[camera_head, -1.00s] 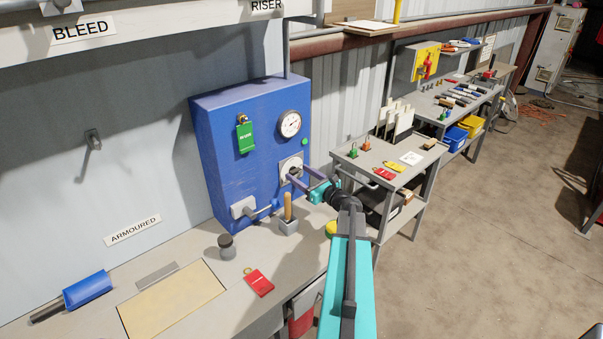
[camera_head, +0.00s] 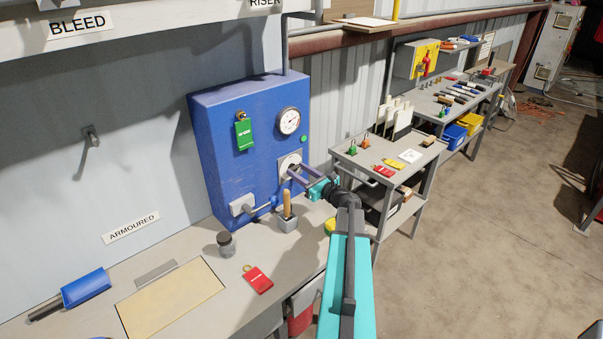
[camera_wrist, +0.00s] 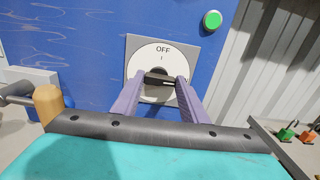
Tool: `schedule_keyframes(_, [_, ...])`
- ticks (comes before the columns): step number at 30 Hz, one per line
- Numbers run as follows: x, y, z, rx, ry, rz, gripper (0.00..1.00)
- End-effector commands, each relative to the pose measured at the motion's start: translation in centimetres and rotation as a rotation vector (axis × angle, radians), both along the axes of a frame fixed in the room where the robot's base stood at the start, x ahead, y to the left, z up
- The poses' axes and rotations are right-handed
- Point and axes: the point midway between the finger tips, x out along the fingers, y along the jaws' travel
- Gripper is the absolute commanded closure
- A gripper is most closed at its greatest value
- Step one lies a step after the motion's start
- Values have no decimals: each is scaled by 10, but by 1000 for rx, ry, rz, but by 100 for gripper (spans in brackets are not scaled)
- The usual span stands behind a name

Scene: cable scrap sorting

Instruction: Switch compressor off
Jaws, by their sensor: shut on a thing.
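The compressor control box (camera_head: 222,112) is a blue cabinet against the wall at the back of the bench. A round pale rotary switch on a square grey plate (camera_head: 284,161) sits low on its front. In the wrist view the plate (camera_wrist: 188,45) reads OFF at the top, with a short mark under it. My gripper (camera_wrist: 159,82) is shut on the dark switch knob (camera_wrist: 158,76), one purple finger on each side. The knob's bar looks roughly level across the picture. The fingers hide part of the dial, and its pointer direction is unclear.
A green lamp (camera_wrist: 212,20) is lit above right of the switch. A gauge (camera_head: 289,121) and green tag (camera_head: 244,134) are on the box. A lever (camera_head: 263,208) and wooden-handled tool (camera_head: 288,204) stand close below. A red tag (camera_head: 258,280) lies on the bench.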

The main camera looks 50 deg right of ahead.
Motion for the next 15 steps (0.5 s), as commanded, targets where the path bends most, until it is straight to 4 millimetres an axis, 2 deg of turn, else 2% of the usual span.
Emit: schedule_keyframes(15, [-1,0,-4,-199,12,-3,83])
